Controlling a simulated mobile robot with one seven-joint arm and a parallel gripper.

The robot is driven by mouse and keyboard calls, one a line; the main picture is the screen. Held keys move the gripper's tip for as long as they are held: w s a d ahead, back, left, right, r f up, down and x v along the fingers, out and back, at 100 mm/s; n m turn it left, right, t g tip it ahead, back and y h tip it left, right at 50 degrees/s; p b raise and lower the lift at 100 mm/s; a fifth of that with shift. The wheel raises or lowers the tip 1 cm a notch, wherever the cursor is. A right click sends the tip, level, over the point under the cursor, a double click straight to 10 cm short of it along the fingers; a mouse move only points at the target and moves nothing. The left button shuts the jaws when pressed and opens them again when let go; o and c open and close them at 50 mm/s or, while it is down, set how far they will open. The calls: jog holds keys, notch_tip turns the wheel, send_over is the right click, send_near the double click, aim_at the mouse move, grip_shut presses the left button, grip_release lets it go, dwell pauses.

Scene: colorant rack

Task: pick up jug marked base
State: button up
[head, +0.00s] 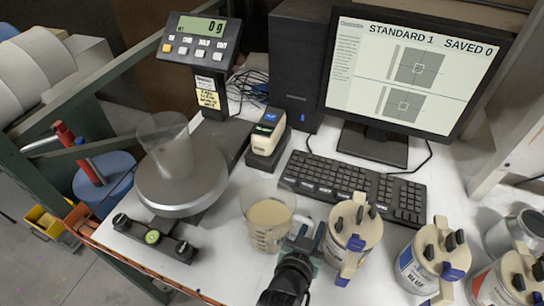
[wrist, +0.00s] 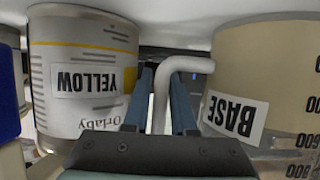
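The jug marked base is a clear measuring jug (head: 268,222) of beige liquid, standing on the white bench in the head view. In the wrist view the jug (wrist: 270,85) fills the right side, its BASE label upside down. Its grey bent handle (wrist: 160,105) comes down between my fingers. My gripper (wrist: 161,85) has one finger on each side of the handle, with narrow gaps, and looks open around it. In the head view my gripper (head: 303,238) is just right of the jug. Whether the fingers touch the handle is hard to tell.
A YELLOW can (wrist: 85,70) stands close on my gripper's other side; it also shows in the head view (head: 352,232). More cans (head: 425,262) stand to the right. A scale (head: 180,180) holding an empty clear cup (head: 163,140) is left; a keyboard (head: 352,187) lies behind.

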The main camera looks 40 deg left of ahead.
jog(key=shift+w, duration=0.1)
grip_shut()
dwell(0.5)
dwell(0.8)
jog(key=shift+r, duration=0.1)
